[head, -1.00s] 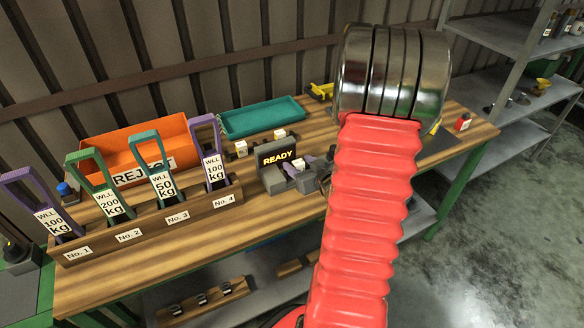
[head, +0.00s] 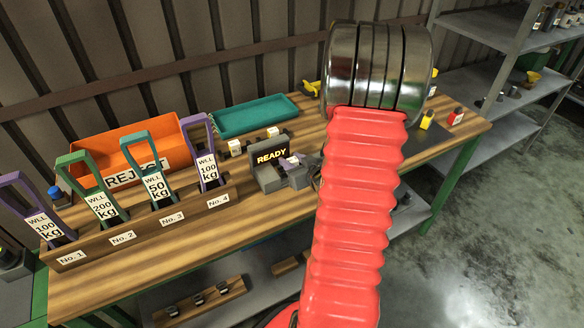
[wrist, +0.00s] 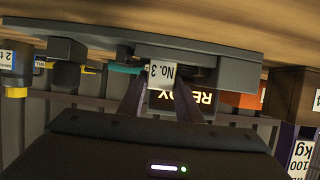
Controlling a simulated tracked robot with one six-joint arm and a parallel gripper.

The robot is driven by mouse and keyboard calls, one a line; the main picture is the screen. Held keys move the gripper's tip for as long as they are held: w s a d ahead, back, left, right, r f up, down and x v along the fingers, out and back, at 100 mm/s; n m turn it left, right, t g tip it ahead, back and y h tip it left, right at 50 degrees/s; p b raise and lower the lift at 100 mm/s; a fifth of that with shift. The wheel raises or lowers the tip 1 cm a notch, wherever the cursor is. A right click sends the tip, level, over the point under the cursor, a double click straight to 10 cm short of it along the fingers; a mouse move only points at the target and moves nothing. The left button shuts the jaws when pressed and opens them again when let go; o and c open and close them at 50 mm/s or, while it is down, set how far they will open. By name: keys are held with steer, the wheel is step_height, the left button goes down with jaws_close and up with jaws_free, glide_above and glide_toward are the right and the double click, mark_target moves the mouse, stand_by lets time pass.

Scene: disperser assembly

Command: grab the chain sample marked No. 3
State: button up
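The sample marked No. 3 shows as a white tag (wrist: 162,72) in the wrist view, which is upside down. It sits at a dark grey fixture beside the READY display (head: 271,156). In the head view a small white block (head: 293,161) shows there, too small to read. My gripper (wrist: 160,92) has its two dark purple fingers on either side of the tag. I cannot tell whether they press on it. My red arm hides part of the fixture's right side in the head view.
A wooden rack (head: 145,236) labelled No. 1 to No. 4 holds several handled, weight-marked pieces at the left. An orange REJECT tray (head: 150,140) and a teal tray (head: 255,112) stand behind. Small yellow and red items lie at the right of the bench.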

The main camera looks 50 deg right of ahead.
steer(key=c, duration=0.7)
jaws_close()
steer(key=shift+r, duration=0.15)
steer(key=shift+s+d+r, duration=0.1)
steer(key=shift+s+r, duration=0.1)
steer(key=shift+r, duration=0.3)
step_height(320, 180, up, 6)
steer(key=shift+f, duration=0.1)
steer(key=s+d, duration=0.1)
steer(key=s, duration=0.8)
steer(key=s+d, duration=0.2)
steer(key=s, duration=0.8)
steer(key=shift+s+d, duration=0.2)
steer(key=shift+d, duration=0.1)
